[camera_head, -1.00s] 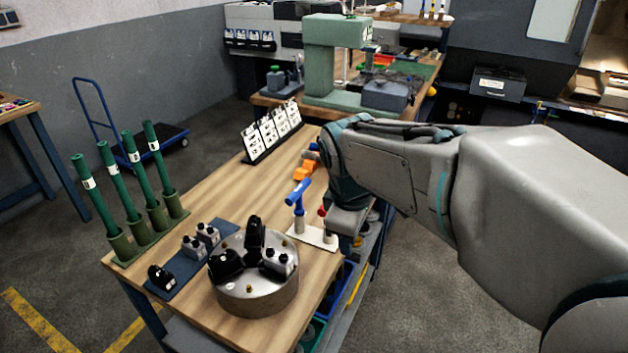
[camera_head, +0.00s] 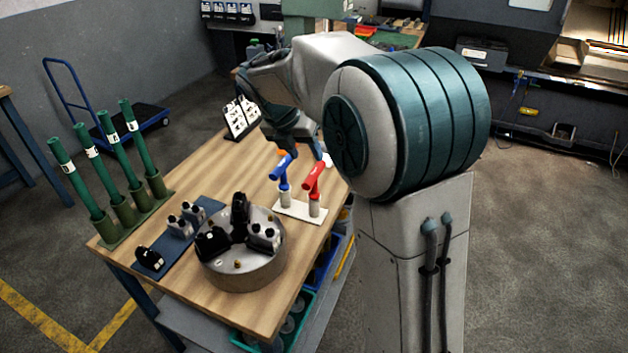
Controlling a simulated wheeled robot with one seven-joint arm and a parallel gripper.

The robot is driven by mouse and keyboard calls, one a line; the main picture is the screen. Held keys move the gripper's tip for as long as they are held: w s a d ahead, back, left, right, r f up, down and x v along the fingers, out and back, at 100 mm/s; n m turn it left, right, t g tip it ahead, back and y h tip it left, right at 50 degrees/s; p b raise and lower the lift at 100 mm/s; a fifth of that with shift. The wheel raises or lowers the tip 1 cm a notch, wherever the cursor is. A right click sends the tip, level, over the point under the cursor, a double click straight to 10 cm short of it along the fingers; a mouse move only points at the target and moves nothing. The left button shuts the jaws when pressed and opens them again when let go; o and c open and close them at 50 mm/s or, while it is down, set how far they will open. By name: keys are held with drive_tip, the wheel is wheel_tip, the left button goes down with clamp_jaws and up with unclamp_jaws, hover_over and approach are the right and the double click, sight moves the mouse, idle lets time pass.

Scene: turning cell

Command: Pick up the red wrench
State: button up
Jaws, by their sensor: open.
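The red wrench (camera_head: 314,178) stands upright, its T-shaped head uppermost, in a pale holder (camera_head: 298,211) near the right edge of the wooden bench. A matching blue wrench (camera_head: 283,168) stands just left of it in the same holder. My gripper (camera_head: 290,148) is at the end of my bent arm, above and behind the blue wrench, up and left of the red one. It is open and apart from the red wrench. My arm partly hides its fingers, and nothing shows held in it.
A round metal chuck (camera_head: 243,268) with black jaws sits in front on the bench (camera_head: 190,298). Left of it are a blue strip (camera_head: 178,246) with small blocks and several green rods in a rack (camera_head: 136,217). A card stand (camera_head: 240,117) is behind. A blue trolley (camera_head: 140,122) stands on the floor.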

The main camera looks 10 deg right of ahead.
sight(314, 169)
drive_tip(key=x, duration=1)
drive_tip(key=shift+s+f, duration=0.1)
drive_tip(key=shift+f, duration=0.15)
clamp_jaws()
